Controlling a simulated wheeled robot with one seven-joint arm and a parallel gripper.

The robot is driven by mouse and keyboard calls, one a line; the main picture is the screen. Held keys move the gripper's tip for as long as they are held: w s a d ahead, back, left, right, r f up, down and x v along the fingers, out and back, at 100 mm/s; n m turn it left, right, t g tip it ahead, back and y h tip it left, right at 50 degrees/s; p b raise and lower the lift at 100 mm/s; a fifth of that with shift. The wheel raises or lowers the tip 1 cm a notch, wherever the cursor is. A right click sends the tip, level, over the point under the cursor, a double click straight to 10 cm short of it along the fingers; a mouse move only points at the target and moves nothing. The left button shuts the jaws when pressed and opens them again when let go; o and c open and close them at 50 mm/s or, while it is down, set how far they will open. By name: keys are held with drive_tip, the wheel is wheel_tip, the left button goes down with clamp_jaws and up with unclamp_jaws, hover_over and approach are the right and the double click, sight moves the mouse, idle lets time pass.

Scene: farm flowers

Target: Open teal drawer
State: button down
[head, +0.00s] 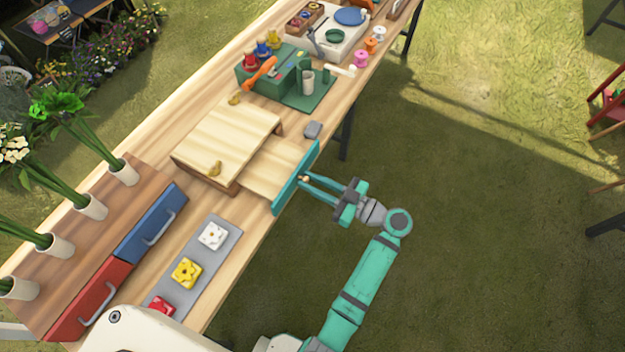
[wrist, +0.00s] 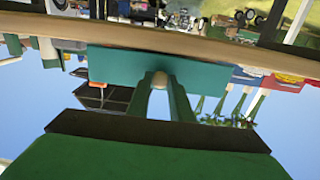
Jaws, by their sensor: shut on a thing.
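The teal drawer front (head: 296,178) stands pulled out from the light wooden box (head: 228,143) on the table. Its pale wooden drawer body (head: 268,167) shows between the box and the front, so the drawer is open. My gripper (head: 306,180) is shut on the small round knob at the middle of the drawer front.
A grey tray (head: 208,262) with flower tiles and blue (head: 151,222) and red (head: 90,298) drawers are on the near side. Open grass lies right of the table.

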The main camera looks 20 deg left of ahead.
drive_tip(key=c, duration=1.6)
unclamp_jaws()
drive_tip(key=d, duration=0.7)
drive_tip(key=s+d, duration=0.1)
drive_tip(key=d, duration=0.2)
drive_tip(key=shift+d, duration=0.35)
